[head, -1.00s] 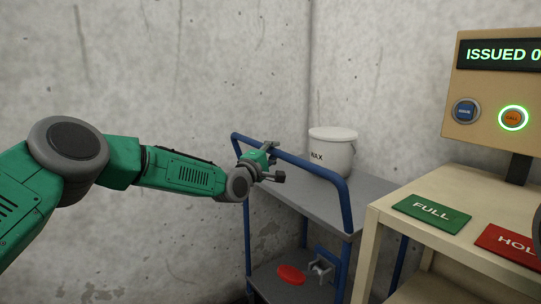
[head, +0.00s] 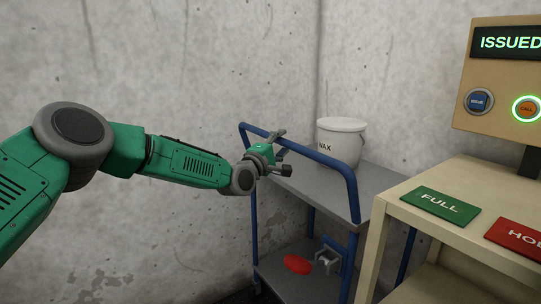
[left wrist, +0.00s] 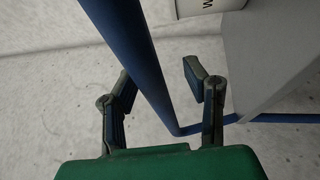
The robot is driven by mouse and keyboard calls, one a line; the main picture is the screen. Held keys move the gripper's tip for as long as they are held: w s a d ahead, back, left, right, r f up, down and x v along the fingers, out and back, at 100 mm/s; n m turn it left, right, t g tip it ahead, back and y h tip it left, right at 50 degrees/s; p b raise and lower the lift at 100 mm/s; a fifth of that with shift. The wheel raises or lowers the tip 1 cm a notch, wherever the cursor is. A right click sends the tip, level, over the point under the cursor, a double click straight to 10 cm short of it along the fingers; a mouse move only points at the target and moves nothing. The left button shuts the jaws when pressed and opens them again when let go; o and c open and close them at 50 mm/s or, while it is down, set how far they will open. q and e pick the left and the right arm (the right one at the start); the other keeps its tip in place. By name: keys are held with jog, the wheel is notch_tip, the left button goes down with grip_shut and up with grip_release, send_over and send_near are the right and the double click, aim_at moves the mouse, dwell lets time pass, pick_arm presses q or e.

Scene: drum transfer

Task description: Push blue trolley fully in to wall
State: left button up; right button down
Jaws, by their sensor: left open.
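The blue trolley (head: 375,192) stands in the corner by the concrete wall, with grey shelves and a blue tubular push handle (head: 318,157) facing me. A white bucket marked WAX (head: 342,143) stands on its top shelf. My left gripper (head: 283,150) is at the left part of the handle. In the left wrist view the open fingers (left wrist: 158,85) have the blue bar (left wrist: 140,50) running between them; I cannot tell whether they touch it. My right gripper is not in view.
A cream table (head: 392,199) stands close at the trolley's right, with a green FULL plate (head: 440,206) and a red HOLD plate (head: 518,238). A panel with buttons (head: 505,75) rises above it. A red disc (head: 298,264) lies on the trolley's lower shelf.

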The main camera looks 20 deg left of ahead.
pick_arm(q)
jog(key=v, duration=1.1)
jog(key=shift+f, duration=0.15)
jog(key=shift+d, duration=0.1)
